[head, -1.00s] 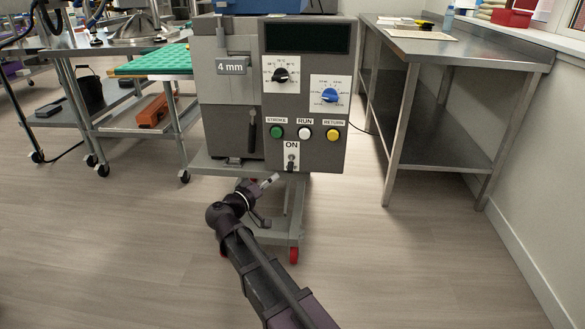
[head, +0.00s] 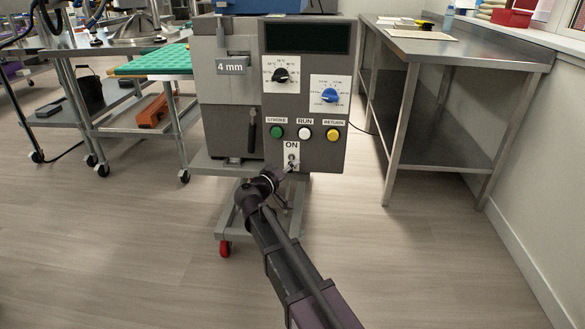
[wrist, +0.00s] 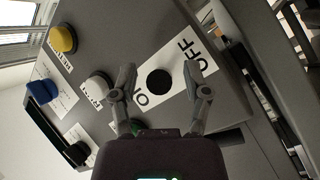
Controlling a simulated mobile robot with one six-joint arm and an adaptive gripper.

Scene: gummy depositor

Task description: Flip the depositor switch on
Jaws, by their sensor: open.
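The depositor (head: 230,110) is a grey machine with dials and buttons on its front. Its switch (head: 291,161) sits on a white plate below the ON label, low on the panel. In the wrist view the switch shows as a black round knob (wrist: 158,82) between the printed ON and OFF. My gripper (wrist: 160,68) is open, one finger on each side of the knob as seen from the wrist. Nothing is held. I cannot tell whether the fingers touch the knob or plate. In the head view my wrist hides most of the gripper, just below the switch.
Green, white and yellow buttons (head: 333,134) sit in a row above the switch. A steel table (head: 425,48) stands at right, and a cart (head: 130,125) with a green tray at left. The floor in front is clear.

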